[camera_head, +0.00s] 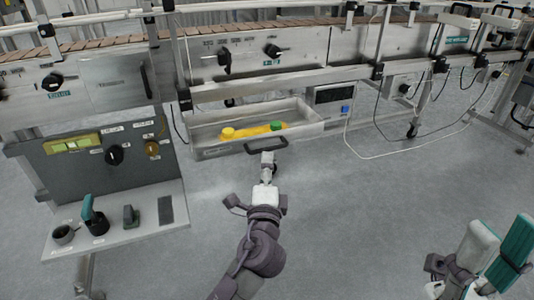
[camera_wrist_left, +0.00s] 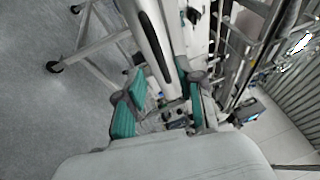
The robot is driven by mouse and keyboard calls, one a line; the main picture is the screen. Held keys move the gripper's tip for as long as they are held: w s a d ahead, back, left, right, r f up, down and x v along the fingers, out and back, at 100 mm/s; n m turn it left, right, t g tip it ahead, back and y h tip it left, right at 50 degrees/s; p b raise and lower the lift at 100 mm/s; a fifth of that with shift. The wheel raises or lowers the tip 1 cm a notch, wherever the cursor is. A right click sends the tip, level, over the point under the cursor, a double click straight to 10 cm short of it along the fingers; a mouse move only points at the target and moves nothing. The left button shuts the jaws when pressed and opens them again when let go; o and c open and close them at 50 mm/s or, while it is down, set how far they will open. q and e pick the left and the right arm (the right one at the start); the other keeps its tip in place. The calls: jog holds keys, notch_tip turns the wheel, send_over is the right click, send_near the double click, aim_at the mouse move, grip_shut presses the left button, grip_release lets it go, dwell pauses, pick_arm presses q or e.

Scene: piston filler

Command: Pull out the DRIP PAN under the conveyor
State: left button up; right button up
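The drip pan (camera_head: 212,149) is a shallow grey metal tray under the conveyor, with its inside open to view. A yellow patch (camera_head: 250,131) and a small green piece lie in it. Its dark bar handle (camera_head: 265,145) is on the front face. My left gripper (camera_head: 267,161) is just in front of the handle in the head view; whether it touches is unclear. In the left wrist view its teal fingers (camera_wrist_left: 160,110) stand apart, with a long dark bar on a pale panel ahead of them. My right gripper (camera_head: 496,250) is at bottom right, teal pads apart and empty, away from the pan.
A control console (camera_head: 112,150) with knobs and a shelf (camera_head: 115,232) stands at the left. A grey box (camera_head: 333,97) is right of the pan. A white cable (camera_head: 385,156) lies on the floor to the right. The floor in front is clear.

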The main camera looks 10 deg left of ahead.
pick_arm(q)
jog(key=v, duration=0.6)
dwell(0.3)
